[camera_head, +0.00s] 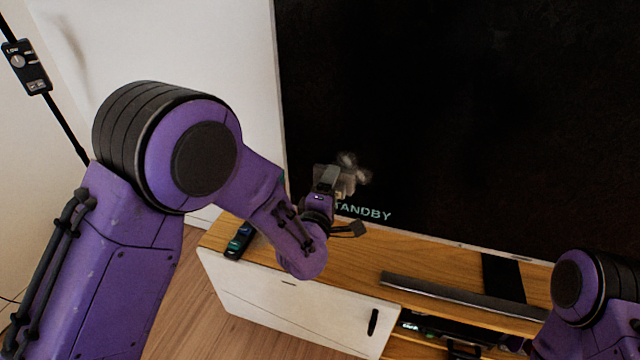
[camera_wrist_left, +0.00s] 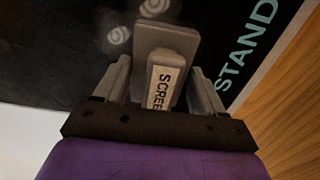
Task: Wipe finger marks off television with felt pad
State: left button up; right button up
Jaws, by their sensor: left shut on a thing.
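The television (camera_head: 450,110) is a large dark screen with the word STANDBY low on its left part. Pale finger marks (camera_head: 350,166) show just above that word; whorled marks (camera_wrist_left: 118,35) also show in the left wrist view. My left gripper (camera_head: 325,188) is at the screen's lower left, beside the marks. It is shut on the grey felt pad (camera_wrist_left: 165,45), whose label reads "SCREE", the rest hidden. The pad partly covers the marks in the head view; I cannot tell whether it touches the glass. My right arm shows at the lower right, its gripper out of view.
A wooden-topped white cabinet (camera_head: 285,298) stands below the screen. On it are a dark remote (camera_head: 240,241) at the left end and a long dark soundbar (camera_head: 455,297) in front of the screen. A lamp cord with a dimmer (camera_head: 26,66) hangs at the upper left.

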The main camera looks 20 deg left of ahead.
aim_at(319, 174)
pick_arm(q)
jog(key=shift+w+d, duration=0.1)
jog(key=shift+d, duration=4.15)
jog(key=shift+r+p, duration=0.8)
jog(key=shift+r, duration=0.1)
jog(key=shift+w+a, duration=0.15)
jog(key=shift+a, duration=2.85)
jog(key=shift+w+a, duration=0.1)
jog(key=shift+a, duration=2.9)
jog(key=shift+w+r+p, duration=0.1)
jog(key=shift+r+p, duration=0.45)
jog(key=shift+r, duration=0.35)
jog(key=shift+d, duration=0.25)
jog(key=shift+d+f+b, duration=0.1)
jog(key=shift+d+b, duration=0.25)
jog(key=shift+d, duration=5.45)
jog(key=shift+s, duration=0.2)
jog(key=s, duration=0.6)
jog(key=shift+a+p, duration=0.15)
jog(key=shift+p, duration=0.2)
